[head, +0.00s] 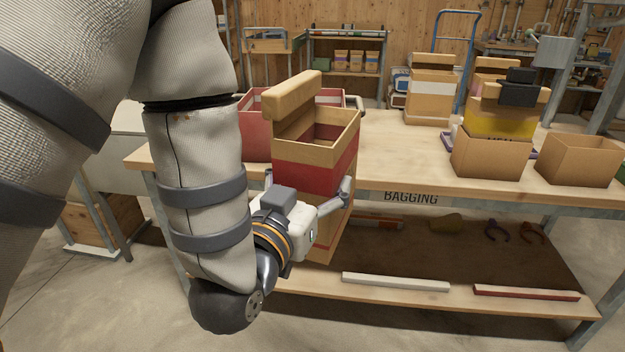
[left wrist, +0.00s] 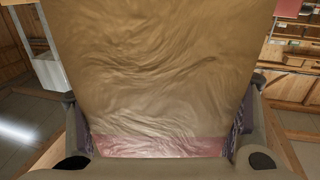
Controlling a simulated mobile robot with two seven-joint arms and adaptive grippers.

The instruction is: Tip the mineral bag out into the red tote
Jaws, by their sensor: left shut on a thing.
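My left gripper (head: 308,188) is shut on a brown paper bag (head: 315,145) with a red band, which I take to be the mineral bag. One finger shows on each side of it. The bag is about upright in front of the table's near edge, with its top open and a rolled flap along one side. In the left wrist view the bag's creased brown face (left wrist: 150,70) fills the middle between the fingers. The red tote (head: 254,138) stands on the table behind the bag, at the left end, partly hidden by the bag and my arm. My right gripper is out of view.
The table (head: 400,158) carries a white-banded bag (head: 430,88), a yellow-banded bag (head: 497,121) behind an open cardboard box (head: 490,158), and another open box (head: 578,162) at right. The tabletop right of the held bag is clear. A lower shelf (head: 420,305) holds small items.

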